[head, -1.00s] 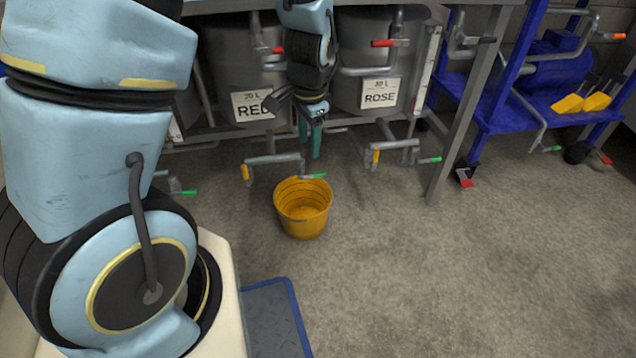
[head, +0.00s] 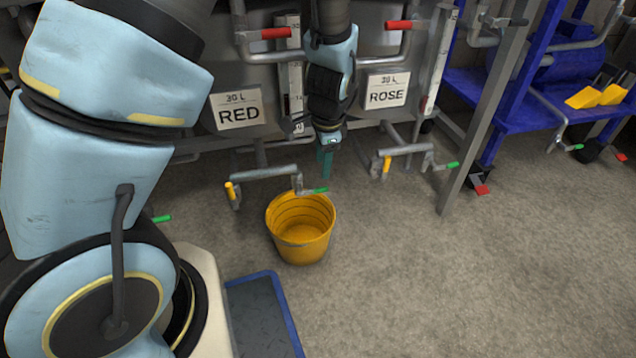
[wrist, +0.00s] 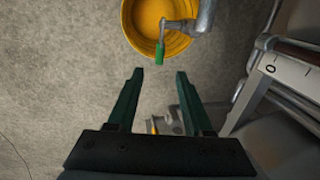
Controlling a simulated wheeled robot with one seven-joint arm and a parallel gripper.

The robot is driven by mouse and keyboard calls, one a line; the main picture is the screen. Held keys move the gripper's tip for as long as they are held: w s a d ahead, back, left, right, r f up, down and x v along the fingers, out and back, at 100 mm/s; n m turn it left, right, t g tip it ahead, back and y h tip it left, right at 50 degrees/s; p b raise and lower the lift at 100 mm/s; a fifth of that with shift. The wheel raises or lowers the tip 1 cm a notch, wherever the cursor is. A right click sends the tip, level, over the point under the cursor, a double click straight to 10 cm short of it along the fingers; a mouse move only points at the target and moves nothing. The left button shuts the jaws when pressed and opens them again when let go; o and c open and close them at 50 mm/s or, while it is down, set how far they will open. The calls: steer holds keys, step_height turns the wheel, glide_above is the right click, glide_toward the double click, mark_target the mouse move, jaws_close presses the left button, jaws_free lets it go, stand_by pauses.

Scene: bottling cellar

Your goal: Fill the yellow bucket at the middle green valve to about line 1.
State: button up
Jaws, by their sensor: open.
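The yellow bucket (head: 301,247) stands upright on the floor below the RED tank's outlet pipe; I see no liquid in it. The middle green valve handle (head: 314,190) sits at the pipe's end, over the bucket's rim. In the wrist view the handle (wrist: 159,53) hangs over the open bucket (wrist: 143,28). My gripper (head: 325,168) is open and empty, just above and slightly right of the handle in the head view. In the wrist view my gripper's fingertips (wrist: 158,74) are apart, with the handle just beyond the gap between them. They do not appear to touch it.
Tanks labelled RED (head: 237,111) and ROSE (head: 387,89) stand behind, with red-handled pipes. Another green valve (head: 452,165) is to the right. A grey frame leg (head: 470,150) and blue rack (head: 500,112) stand further right. A blue-edged mat (head: 258,310) lies in front; the right floor is clear.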

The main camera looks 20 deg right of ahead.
mark_target(320, 188)
steer(key=f+b, duration=0.1)
steer(key=f, duration=0.2)
steer(key=w+f+b, duration=0.1)
steer(key=f, duration=0.2)
steer(key=w+f+b, duration=0.1)
steer(key=f, duration=0.2)
steer(key=shift+d+f+b, duration=0.1)
steer(key=shift+f+b, duration=0.05)
steer(key=shift+b, duration=0.25)
steer(key=shift+s, duration=0.1)
jaws_close()
stand_by(0.8)
